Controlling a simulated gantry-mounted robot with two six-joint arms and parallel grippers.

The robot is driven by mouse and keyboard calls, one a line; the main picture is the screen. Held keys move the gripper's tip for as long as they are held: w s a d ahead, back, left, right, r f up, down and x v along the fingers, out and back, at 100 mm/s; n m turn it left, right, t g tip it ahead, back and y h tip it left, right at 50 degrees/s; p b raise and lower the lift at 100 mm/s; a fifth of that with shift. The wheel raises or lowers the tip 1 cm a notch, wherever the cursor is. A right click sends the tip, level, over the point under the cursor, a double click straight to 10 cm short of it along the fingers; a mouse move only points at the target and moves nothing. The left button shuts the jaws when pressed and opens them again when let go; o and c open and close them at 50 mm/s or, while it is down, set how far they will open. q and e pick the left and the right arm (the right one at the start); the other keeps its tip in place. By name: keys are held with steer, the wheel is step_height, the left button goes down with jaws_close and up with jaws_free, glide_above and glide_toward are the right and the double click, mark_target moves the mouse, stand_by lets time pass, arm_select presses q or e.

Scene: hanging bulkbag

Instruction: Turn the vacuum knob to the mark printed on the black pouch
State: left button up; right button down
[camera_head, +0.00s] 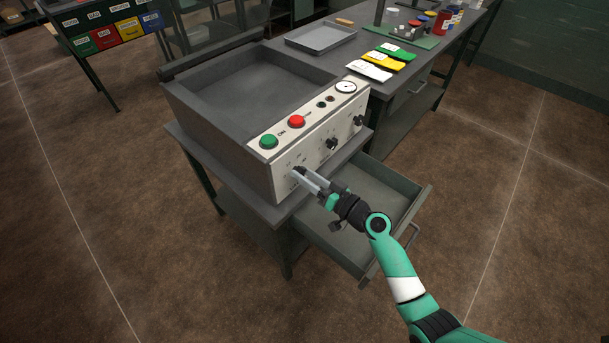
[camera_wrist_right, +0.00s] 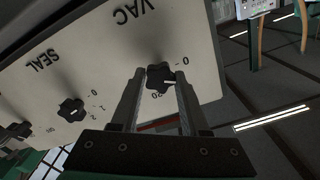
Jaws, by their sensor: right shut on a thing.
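The vacuum knob (camera_wrist_right: 158,78) is a small black lobed knob under the upside-down letters VAC on the white panel in the right wrist view. My right gripper (camera_wrist_right: 160,76) is shut on it, one finger on each side. The knob's white pointer line points to the right in that view, with a 0 above right and a 20 below. In the head view my right gripper (camera_head: 300,176) meets the left end of the machine's front panel (camera_head: 309,160), and its fingers partly cover the knob. I cannot make out a black pouch. My left gripper is not in view.
The SEAL knob (camera_wrist_right: 72,109) sits beside the vacuum knob. A green button (camera_head: 268,141), red button (camera_head: 296,121) and gauge (camera_head: 346,87) are on top. An open drawer (camera_head: 375,195) lies below my right arm. Green (camera_head: 397,51), yellow (camera_head: 384,59) and white (camera_head: 369,70) pouches lie on the bench.

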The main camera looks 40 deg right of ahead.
steer(key=shift+m+p, duration=1.65)
steer(key=shift+m, duration=7.45)
steer(key=shift+c, duration=2)
jaws_free()
steer(key=shift+s, duration=0.15)
steer(key=s+p, duration=0.2)
steer(key=s, duration=0.9)
steer(key=shift+s+d+p, duration=0.2)
steer(key=shift+d+p, duration=0.1)
steer(key=shift+d, duration=0.05)
